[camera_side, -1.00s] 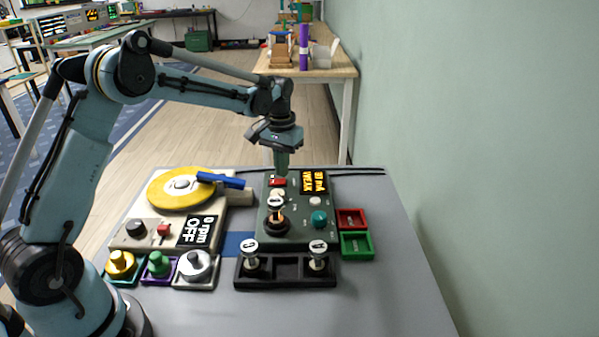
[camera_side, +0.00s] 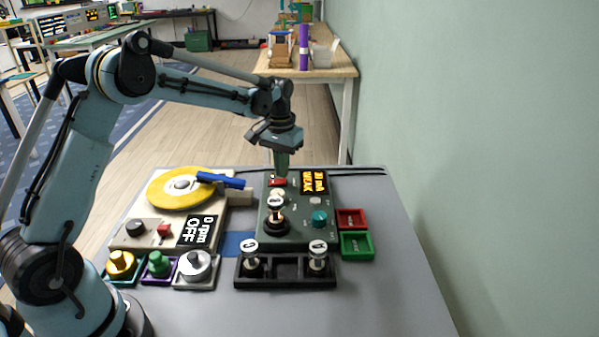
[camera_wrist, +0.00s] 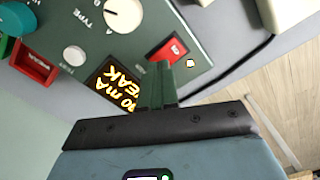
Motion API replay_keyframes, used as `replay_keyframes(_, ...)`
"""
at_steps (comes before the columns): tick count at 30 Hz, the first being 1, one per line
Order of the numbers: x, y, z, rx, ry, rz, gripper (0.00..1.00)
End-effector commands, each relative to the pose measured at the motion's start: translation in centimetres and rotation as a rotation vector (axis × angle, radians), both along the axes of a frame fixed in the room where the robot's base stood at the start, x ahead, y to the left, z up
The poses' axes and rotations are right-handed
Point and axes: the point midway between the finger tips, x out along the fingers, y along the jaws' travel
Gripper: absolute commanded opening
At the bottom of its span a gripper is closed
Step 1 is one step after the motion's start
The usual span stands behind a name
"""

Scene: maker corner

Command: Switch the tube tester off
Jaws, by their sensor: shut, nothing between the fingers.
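The tube tester (camera_side: 297,232) is a dark green box at the middle of the table. Its display (camera_side: 314,182) is lit orange and reads a mA value and WEAK; it also shows in the wrist view (camera_wrist: 118,84). A red rocker switch (camera_side: 277,182) sits at its far left corner, and in the wrist view (camera_wrist: 168,50) a small orange light is beside it. A white-capped tube (camera_side: 275,204) stands in the black socket, with an orange glow. My gripper (camera_side: 281,172) is shut and empty, pointing down at the switch. I cannot tell whether its tips (camera_wrist: 158,68) touch it.
A turntable device with a yellow disc (camera_side: 165,191) and blue arm (camera_side: 220,180) stands left; its display reads 0 rpm OFF. A black rack (camera_side: 286,283) with two white-capped tubes is in front. Red (camera_side: 352,218) and green (camera_side: 357,244) trays lie right. The table's right front is clear.

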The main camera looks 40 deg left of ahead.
Motion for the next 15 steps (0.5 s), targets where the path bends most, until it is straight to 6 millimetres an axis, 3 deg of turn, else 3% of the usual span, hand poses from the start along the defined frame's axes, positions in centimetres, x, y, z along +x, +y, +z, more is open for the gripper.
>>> replay_keyframes(15,0.03,0.01,-0.72,0.0,0.0,0.0,0.0)
